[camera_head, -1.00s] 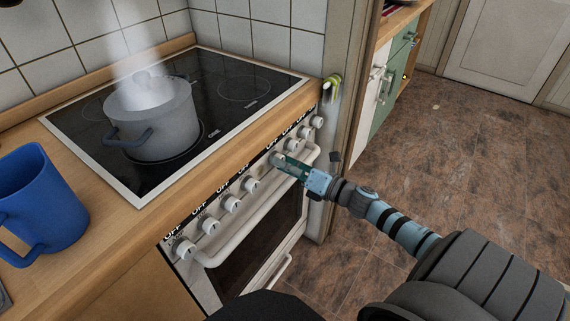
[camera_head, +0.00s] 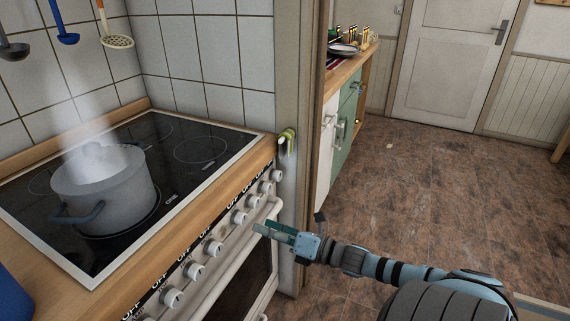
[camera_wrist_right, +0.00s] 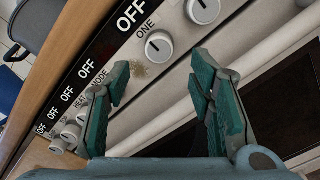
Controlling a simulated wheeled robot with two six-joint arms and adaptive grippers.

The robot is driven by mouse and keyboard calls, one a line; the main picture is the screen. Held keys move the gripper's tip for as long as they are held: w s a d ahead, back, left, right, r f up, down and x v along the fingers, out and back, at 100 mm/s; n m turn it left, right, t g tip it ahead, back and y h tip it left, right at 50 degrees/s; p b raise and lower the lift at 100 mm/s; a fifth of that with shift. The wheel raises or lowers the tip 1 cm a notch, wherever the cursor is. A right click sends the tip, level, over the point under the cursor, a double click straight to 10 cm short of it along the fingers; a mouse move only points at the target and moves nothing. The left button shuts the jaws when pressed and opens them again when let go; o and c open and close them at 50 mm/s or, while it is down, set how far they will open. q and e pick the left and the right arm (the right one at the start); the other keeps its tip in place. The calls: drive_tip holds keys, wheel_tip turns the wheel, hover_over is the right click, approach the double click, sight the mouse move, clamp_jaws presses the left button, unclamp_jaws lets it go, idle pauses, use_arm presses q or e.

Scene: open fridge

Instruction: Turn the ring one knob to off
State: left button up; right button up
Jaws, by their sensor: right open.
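The control panel of the stove carries a row of white knobs. In the right wrist view the knob beside the label "ONE" (camera_wrist_right: 159,46) shows a dark mark on its face, and "OFF" is printed above. My right gripper (camera_wrist_right: 160,76) is open and empty, with its teal fingers apart and short of this knob. In the head view my right gripper (camera_head: 266,231) is by the oven handle, apart from the knobs. The labels are too small there to tell which knob is ring one. My left gripper is out of view.
A steaming grey pot (camera_head: 105,191) stands on the black hob (camera_head: 205,148). The oven handle (camera_head: 232,259) runs below the knobs. A green-and-white cabinet (camera_head: 345,130) stands beyond the door post.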

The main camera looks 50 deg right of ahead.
drive_tip(key=v, duration=0.6)
idle(0.3)
